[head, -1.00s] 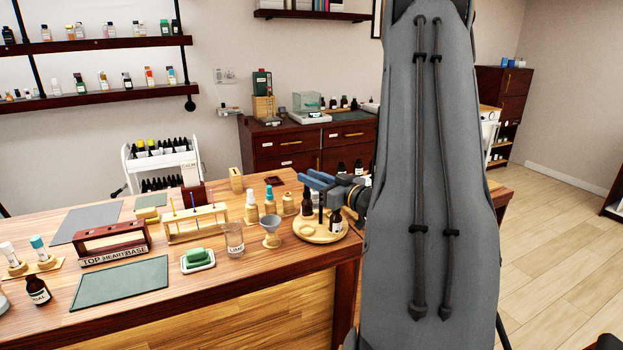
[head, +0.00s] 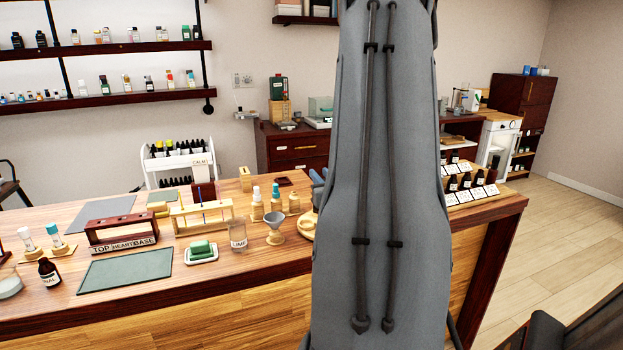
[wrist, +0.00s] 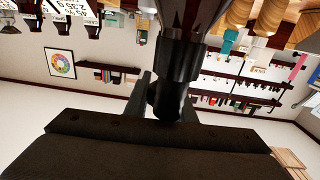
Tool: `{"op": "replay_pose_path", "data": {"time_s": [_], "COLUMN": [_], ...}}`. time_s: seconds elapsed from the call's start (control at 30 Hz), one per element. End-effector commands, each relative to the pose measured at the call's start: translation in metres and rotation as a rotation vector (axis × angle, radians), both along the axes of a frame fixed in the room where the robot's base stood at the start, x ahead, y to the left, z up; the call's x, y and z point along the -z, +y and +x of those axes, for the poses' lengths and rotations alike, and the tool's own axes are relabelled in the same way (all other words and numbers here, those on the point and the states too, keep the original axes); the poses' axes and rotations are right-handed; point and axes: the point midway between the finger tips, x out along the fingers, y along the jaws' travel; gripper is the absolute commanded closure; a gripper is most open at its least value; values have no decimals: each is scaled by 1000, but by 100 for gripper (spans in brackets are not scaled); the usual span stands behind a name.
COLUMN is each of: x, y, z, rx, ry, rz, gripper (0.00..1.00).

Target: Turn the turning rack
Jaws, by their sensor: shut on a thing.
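The turning rack (head: 306,226) is a round pale wooden disc on the counter. In the head view only its left edge shows; my grey arm hides the rest. A bit of my gripper (head: 319,186) shows as blue parts at the arm's left edge, above the rack. In the wrist view, which is upside down, my gripper (wrist: 165,103) is shut on the black top of a dark brown bottle (wrist: 193,18). Whether this bottle still touches the rack is hidden.
A tiered stand of labelled bottles (head: 473,188) is at right. The counter (head: 290,262) is clear along its front edge.

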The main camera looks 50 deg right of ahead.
Motion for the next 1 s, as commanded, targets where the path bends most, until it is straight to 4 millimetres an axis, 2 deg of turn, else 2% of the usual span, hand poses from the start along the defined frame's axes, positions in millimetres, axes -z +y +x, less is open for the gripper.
{"op": "replay_pose_path", "data": {"time_s": [0.13, 0.17, 0.27, 0.63, 1.0], "x": [-2, -2, -2, 0, 0], "y": [-1, -1, 0, 3, 30], "z": [1, 1, 1, -3, -52], "rx": [-1, -1, -1, -3, -1], "ry": [-2, -2, -2, -1, -1], "rz": [-4, -4, -2, 0, -2], "gripper": [100, 74, 58, 58, 58]}}
